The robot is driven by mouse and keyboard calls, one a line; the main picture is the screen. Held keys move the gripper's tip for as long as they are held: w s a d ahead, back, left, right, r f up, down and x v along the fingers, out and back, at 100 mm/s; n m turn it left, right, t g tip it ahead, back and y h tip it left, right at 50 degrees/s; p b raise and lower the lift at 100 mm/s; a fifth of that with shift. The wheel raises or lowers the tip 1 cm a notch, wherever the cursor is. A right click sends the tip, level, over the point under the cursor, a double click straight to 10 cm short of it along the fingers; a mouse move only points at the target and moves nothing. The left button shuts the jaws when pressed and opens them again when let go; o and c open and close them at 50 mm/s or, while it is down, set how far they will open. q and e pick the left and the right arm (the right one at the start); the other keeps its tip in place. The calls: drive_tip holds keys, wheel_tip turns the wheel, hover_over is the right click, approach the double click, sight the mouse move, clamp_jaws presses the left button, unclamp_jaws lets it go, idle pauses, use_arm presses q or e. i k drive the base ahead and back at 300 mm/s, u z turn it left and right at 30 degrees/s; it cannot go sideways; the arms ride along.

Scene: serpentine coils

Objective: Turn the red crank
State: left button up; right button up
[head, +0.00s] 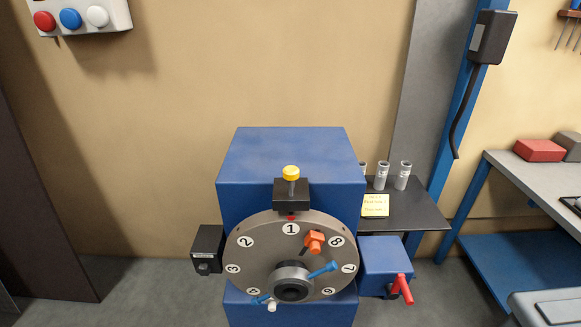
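The red crank (402,289) is on the front of a small blue box (385,258), low and right of centre in the head view. Its red handle slants down to the right from the box face. The small box sits at the right side of a large blue machine (290,155). The machine carries a grey numbered disc (262,262) on its front, with the number 1 at the top under a red mark. Neither of my grippers shows in the head view, so nothing of mine is seen touching the crank.
A yellow knob (291,173) tops a black block above the disc. The disc bears an orange block (314,242) and a blue handle (323,270). A dark shelf (425,212) with several grey cylinders is behind the crank. A workbench (545,180) stands right; floor shows between.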

sight(391, 289)
drive_tip(key=z, duration=0.8)
drive_tip(key=k, duration=0.85)
drive_tip(key=u, duration=0.9)
drive_tip(key=i, duration=0.5)
drive_tip(key=z, duration=0.05)
